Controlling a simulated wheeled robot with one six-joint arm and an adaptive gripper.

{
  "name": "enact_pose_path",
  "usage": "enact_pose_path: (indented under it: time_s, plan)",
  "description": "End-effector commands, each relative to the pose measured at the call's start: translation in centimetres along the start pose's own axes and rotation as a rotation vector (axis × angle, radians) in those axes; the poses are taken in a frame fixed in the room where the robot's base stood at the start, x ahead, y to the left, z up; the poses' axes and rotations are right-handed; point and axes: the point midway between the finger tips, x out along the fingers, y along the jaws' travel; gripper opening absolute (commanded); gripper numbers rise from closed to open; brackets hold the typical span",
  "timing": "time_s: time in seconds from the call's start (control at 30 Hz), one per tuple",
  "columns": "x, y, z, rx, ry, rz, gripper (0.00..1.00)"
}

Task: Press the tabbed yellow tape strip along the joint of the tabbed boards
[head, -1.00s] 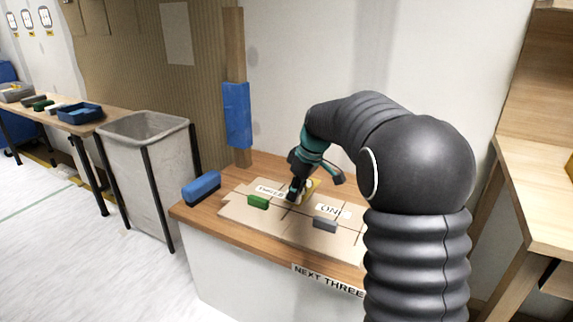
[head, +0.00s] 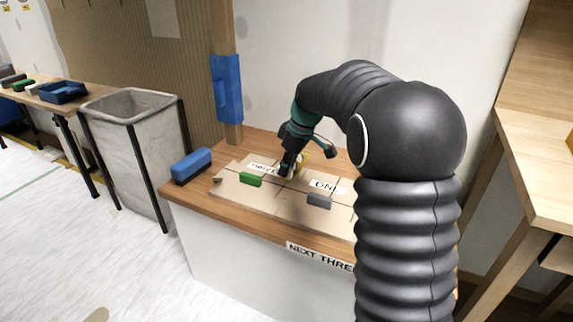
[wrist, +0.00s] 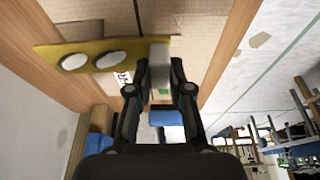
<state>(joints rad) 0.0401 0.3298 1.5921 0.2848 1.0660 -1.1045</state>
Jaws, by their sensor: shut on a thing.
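The tabbed yellow tape strip (wrist: 100,58) carries two white ovals and shows at upper left in the wrist view. My gripper (wrist: 160,75) is shut on the pale tab at the strip's right end. In the head view my gripper (head: 286,172) is low over the boards, with a bit of yellow beside it. The tan boards (head: 278,197) lie on the bench, with dark lines across them and labels, one reading ONE (head: 325,186). The other label is partly hidden by my gripper. I cannot tell whether the strip touches the boards.
A blue block (head: 192,166) lies at the bench's left end. A grey bin (head: 135,150) stands left of the wooden bench (head: 205,210). My arm hides the bench's right side.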

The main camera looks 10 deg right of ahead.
Motion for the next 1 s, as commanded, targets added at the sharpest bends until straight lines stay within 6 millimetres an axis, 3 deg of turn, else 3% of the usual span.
enact_pose_path:
  time_s: [0.43,1.0]
  plan:
    - [3.6,0.0,1.1,0.001,0.000,-0.001,0.00]
    - [3.9,0.0,1.2,0.000,0.000,0.000,0.00]
